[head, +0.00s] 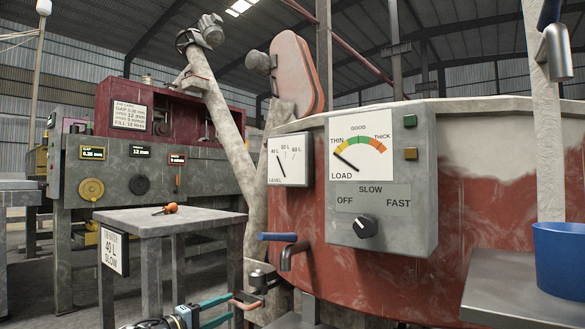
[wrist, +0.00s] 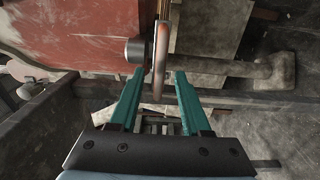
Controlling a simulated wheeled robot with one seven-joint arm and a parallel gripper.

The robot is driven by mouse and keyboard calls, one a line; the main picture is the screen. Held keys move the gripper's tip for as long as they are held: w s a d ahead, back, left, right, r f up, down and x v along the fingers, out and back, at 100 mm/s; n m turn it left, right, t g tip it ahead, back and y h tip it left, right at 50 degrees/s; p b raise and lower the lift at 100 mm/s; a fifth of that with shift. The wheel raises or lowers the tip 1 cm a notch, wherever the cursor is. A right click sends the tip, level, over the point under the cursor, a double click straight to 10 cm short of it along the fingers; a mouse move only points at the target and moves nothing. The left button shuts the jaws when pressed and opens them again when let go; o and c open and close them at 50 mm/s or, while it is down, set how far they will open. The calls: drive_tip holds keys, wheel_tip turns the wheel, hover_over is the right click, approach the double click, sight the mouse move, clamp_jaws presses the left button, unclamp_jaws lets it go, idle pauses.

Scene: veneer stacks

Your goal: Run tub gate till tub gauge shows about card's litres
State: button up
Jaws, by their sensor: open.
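The card (head: 115,251) on the small table's front reads 40 L and SLOW. The tub (head: 480,190) is large and red with pale smears. Its level gauge (head: 290,160) is marked 40 L, 50 L and 60 L; its needle leans left, near the 40 L mark, exact reading too small to tell. A lever with a metal rod and curved end (wrist: 158,75) stands off a dark round fitting (wrist: 135,50) low on the tub. My gripper (head: 241,303) is open, its teal fingers (wrist: 154,76) on either side of the lever's end. Contact cannot be told.
The control box (head: 410,200) has a load dial with its needle at THIN and a knob (head: 365,226) apparently toward OFF. A blue-handled tap (head: 286,250) sticks out above my gripper. A screwdriver (head: 166,209) lies on the small table. A blue bucket (head: 560,260) stands right.

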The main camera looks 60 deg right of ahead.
drive_tip(key=shift+w+a, duration=0.15)
drive_tip(key=shift+a, duration=2.05)
